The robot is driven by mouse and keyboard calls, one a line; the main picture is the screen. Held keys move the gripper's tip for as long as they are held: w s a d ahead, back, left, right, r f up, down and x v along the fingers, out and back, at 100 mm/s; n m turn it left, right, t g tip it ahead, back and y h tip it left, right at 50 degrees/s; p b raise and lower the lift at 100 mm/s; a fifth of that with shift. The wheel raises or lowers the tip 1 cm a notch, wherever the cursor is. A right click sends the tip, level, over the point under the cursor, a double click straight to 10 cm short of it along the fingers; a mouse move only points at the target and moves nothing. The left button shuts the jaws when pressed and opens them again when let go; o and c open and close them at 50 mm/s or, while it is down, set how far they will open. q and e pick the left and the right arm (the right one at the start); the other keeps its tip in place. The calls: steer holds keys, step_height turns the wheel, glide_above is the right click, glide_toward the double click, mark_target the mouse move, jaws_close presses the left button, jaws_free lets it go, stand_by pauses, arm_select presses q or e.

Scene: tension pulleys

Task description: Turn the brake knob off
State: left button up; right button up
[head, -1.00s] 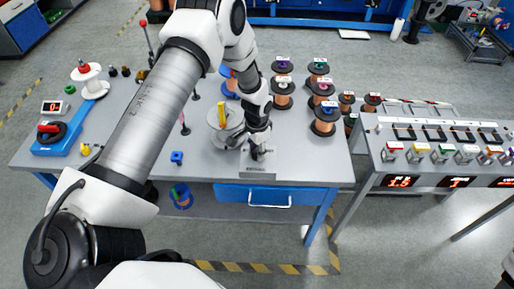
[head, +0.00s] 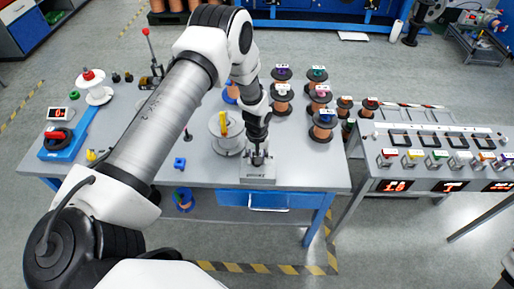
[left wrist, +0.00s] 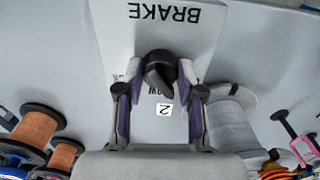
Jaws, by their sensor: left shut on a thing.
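The brake plate (head: 262,179) is a light grey block at the front edge of the table. In the left wrist view the plate (left wrist: 205,25) carries the word BRAKE upside down, part of LOW, and a small 2 label. The black brake knob (left wrist: 160,68) stands on the plate, with its pointer edge facing down-right in that view. My left gripper (left wrist: 158,88) is shut on the knob, with a purple-padded finger on each side. In the head view the gripper (head: 258,158) is above the plate and hides most of the knob. My right gripper is not in view.
A white spool (head: 228,138) with a yellow part stands just left of the gripper. Several copper spools (head: 323,118) stand to the right and behind. A blue drawer (head: 245,199) is below the plate. A side bench (head: 430,178) with coloured switches is at the right.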

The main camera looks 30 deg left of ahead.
arm_select(q)
steer(key=shift+s+f+n+p, duration=0.15)
steer(key=shift+n+p, duration=0.75)
steer(key=shift+n, duration=1.2)
steer(key=o, duration=1.1)
steer(key=shift+o, duration=0.2)
steer(key=shift+w+r, duration=0.2)
steer(key=shift+r, duration=0.2)
step_height(320, 180, up, 11)
steer(key=shift+r, duration=0.15)
